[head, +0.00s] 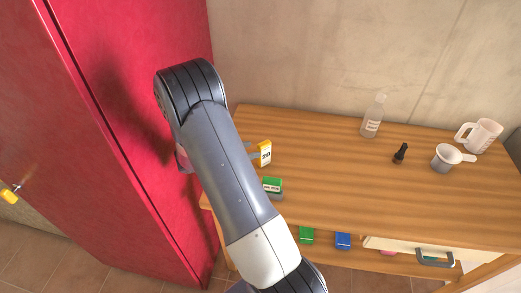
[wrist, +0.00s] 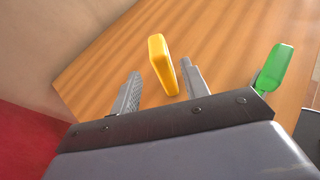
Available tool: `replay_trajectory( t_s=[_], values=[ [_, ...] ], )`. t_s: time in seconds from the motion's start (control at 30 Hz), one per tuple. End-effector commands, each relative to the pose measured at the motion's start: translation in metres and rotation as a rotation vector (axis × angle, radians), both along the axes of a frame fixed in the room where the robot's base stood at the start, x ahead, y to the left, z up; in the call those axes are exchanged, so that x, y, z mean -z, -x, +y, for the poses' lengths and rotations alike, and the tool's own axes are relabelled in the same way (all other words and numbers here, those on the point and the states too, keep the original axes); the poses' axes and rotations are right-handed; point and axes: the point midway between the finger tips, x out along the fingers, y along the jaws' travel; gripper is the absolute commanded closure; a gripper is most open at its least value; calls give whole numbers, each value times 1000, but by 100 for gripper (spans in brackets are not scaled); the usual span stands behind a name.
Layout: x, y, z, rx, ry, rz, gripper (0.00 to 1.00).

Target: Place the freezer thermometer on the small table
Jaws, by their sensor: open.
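A small upright yellow block with a white face marked with dark figures (head: 265,154) stands at the left end of the wooden table (head: 330,170). It may be the freezer thermometer; I cannot tell for sure. The yellow block also shows in the wrist view (wrist: 161,62), seen edge-on. My gripper (wrist: 160,70) is open, its two fingers on either side of the yellow block, with the right finger closer to it. In the head view, my arm hides most of the gripper. Whether this wooden table is the small table is unclear.
A green block (head: 272,185) stands near the yellow one, right of my gripper in the wrist view. A clear bottle, dark dropper bottle, scoop (head: 448,157) and mug stand farther right. Green and blue boxes sit below the tabletop. A red cabinet (head: 120,110) is close on the left.

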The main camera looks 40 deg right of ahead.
Motion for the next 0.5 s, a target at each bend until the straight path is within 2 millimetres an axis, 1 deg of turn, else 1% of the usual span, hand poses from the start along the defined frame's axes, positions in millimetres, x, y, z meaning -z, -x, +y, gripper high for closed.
replay_trajectory(
  t_s=[0.03, 0.2, 0.33, 0.5],
  values=[
    [-3, -2, 10, -5, -1, -2, 57],
    [-12, -3, 31, -3, 0, -1, 57],
    [-16, -3, 38, 0, -1, 1, 57],
    [-16, -3, 40, 0, -1, 2, 57]
  ],
)
